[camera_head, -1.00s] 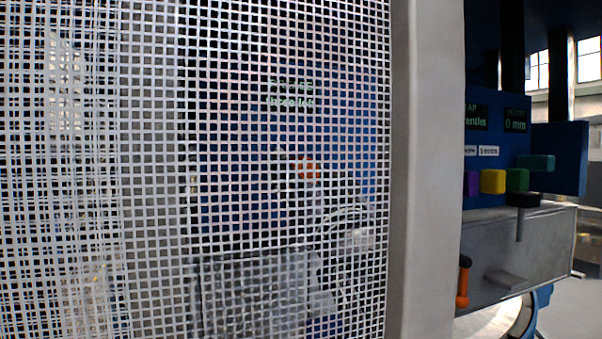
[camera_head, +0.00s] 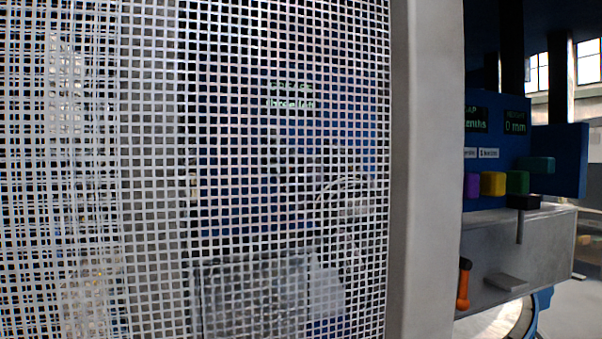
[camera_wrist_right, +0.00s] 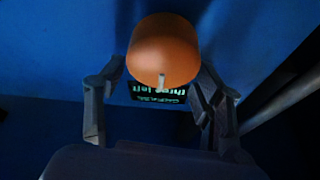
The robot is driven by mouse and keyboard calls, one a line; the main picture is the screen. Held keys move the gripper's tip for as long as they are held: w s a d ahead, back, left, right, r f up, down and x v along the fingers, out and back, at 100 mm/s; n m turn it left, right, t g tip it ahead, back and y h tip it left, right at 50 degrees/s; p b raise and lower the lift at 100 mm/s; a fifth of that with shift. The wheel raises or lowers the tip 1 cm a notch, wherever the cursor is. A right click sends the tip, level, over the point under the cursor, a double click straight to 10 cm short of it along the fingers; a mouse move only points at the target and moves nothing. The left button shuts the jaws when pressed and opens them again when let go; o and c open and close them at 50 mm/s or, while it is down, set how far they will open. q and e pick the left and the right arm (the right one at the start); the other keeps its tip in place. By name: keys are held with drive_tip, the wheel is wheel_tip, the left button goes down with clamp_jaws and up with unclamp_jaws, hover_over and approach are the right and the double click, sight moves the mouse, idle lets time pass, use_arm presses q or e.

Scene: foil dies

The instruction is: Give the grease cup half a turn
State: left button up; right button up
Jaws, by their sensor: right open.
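The orange grease cup (camera_wrist_right: 163,50) shows in the right wrist view against a blue wall, with a short pale mark on its near face. My right gripper (camera_wrist_right: 163,76) is open, with one dark finger on each side of the cup. I cannot tell whether either finger touches it. A small display with green letters (camera_wrist_right: 158,92) sits beyond the cup and reads upside down, "three left". In the head view the display (camera_head: 290,96) shows through a mesh, and the cup cannot be made out. My left gripper is not in view.
A pale wire mesh guard (camera_head: 150,200) with a grey post (camera_head: 425,170) fills most of the head view. Right of it is a blue panel with coloured blocks (camera_head: 492,183), above a grey ledge (camera_head: 545,240) and an orange handle (camera_head: 463,285). A dark bar (camera_wrist_right: 285,95) runs at the right in the wrist view.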

wheel_tip(320, 180, up, 7)
drive_tip(key=shift+f, duration=0.1)
idle(0.7)
